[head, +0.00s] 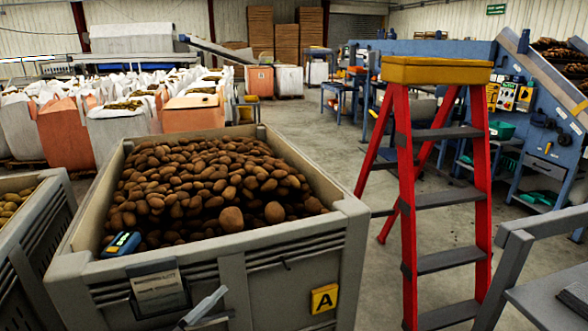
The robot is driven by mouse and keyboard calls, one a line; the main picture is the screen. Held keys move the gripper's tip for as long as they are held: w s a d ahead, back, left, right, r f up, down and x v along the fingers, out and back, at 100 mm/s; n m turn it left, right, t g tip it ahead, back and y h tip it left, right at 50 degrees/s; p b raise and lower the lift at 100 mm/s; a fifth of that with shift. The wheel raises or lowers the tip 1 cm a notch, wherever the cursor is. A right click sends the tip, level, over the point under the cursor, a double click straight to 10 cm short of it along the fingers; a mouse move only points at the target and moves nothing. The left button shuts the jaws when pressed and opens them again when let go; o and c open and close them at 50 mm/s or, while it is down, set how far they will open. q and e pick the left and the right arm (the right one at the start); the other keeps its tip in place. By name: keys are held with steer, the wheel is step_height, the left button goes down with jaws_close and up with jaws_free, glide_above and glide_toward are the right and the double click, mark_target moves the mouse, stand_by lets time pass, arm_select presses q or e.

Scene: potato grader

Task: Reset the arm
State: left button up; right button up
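A grey two-pronged part that looks like my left gripper (226,303) shows at the bottom edge, in front of the near face of the grey potato box (350,215). Its two fingers stand apart with nothing seen between them. Most of that arm is below the picture. My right gripper is not in view.
The box is heaped with brown potatoes (205,185). A blue handheld device (120,243) lies at its near left corner; a yellow "A" tag (324,298) and a white label (158,290) are on its front. A red stepladder (405,180) stands right, beside a grey table (545,300).

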arm_select(q)
steer(key=s+a+f+n+y, duration=0.3)
steer(key=a+f+n+y, duration=0.4)
steer(key=f+n+y, duration=0.45)
steer(key=s+a+f+n+g+y+p, duration=0.1)
steer(key=s+a+f+n+g, duration=0.2)
steer(key=s+f, duration=0.8)
steer(key=shift+a+f+g, duration=0.55)
steer(key=shift+f+g, duration=0.35)
